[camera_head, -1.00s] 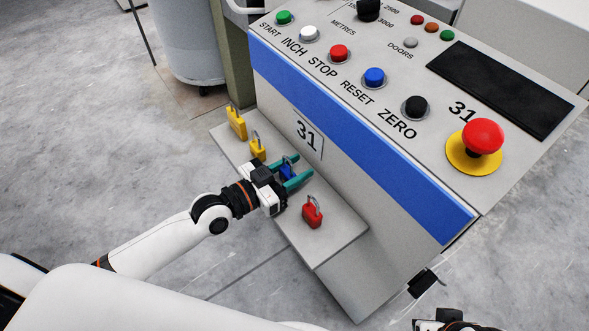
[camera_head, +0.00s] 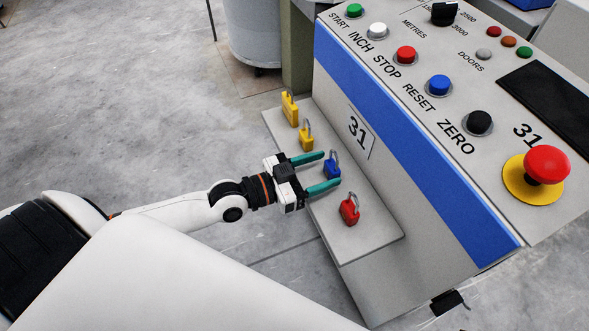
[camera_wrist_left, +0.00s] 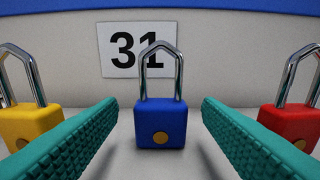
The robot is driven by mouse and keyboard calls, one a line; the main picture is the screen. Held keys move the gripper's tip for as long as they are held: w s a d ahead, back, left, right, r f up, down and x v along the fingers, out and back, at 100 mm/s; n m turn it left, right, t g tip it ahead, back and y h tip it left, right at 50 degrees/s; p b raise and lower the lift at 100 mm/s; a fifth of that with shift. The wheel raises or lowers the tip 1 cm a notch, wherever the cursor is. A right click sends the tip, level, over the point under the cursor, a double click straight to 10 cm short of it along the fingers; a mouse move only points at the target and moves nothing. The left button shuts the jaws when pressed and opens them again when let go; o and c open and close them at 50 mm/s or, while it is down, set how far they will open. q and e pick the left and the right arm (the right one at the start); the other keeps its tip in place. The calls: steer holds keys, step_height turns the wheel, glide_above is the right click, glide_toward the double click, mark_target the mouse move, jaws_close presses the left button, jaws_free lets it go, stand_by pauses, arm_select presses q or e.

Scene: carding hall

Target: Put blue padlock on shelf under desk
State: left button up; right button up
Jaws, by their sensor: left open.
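The blue padlock (camera_head: 332,168) stands upright on the shelf (camera_head: 362,238) under the desk (camera_head: 421,201), its shackle up. My left gripper (camera_head: 328,173) is open, with its two teal fingers on either side of the blue padlock. In the left wrist view the blue padlock (camera_wrist_left: 160,122) stands centred between the fingers, with a visible gap on each side. My right gripper does not show.
A red padlock (camera_head: 349,210) stands on the near side. The panel with the number 31 (camera_head: 359,132) rises behind them. A grey bin (camera_head: 255,38) stands beyond.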

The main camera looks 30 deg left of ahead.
arm_select(q)
steer(key=v, duration=0.7)
steer(key=shift+p, duration=0.4)
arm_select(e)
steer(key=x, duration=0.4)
arm_select(q)
steer(key=shift+s, duration=0.1)
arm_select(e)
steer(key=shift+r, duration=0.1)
